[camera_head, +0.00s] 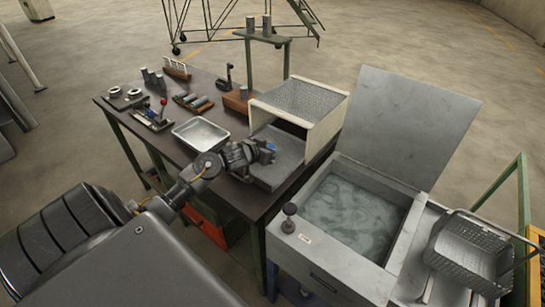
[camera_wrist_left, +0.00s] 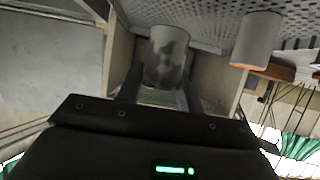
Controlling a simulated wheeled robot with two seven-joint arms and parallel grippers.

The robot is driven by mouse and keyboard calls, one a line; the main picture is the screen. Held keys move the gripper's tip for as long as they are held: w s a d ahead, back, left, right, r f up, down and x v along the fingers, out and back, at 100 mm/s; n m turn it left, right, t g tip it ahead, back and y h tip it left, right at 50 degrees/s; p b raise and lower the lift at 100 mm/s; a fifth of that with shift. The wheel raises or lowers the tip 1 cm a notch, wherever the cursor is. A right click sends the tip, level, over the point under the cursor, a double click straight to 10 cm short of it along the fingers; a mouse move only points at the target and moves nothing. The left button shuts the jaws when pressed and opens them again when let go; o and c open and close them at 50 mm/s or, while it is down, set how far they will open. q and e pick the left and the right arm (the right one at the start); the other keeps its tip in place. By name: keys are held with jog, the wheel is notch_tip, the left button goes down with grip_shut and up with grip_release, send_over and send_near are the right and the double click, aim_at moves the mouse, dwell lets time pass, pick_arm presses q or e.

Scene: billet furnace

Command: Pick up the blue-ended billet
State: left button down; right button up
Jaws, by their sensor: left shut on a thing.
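My left gripper (camera_head: 264,152) is in front of the open white box-shaped furnace (camera_head: 328,134), over its grey front plate (camera_head: 286,168). It is shut on a billet, whose small blue end (camera_head: 270,147) shows at the fingertips in the head view. In the left wrist view the fingers (camera_wrist_left: 158,92) reach to a mottled grey cylinder, the billet (camera_wrist_left: 168,52). Its blue end does not show there. The fingers and wrist hide part of the billet in the head view. My right gripper is not in view.
A metal tray (camera_head: 200,134) lies left of my gripper. Several billets and fixtures stand behind on the dark table (camera_head: 160,142). An open-lidded water tank (camera_head: 352,205) and wire basket (camera_head: 465,250) are right.

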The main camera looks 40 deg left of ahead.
pick_arm(q)
jog(key=w+d+r+v, duration=0.1)
jog(key=r+v, duration=0.1)
jog(key=v, duration=1.4)
jog(key=shift+d+p, duration=0.25)
jog(key=shift+p, duration=0.1)
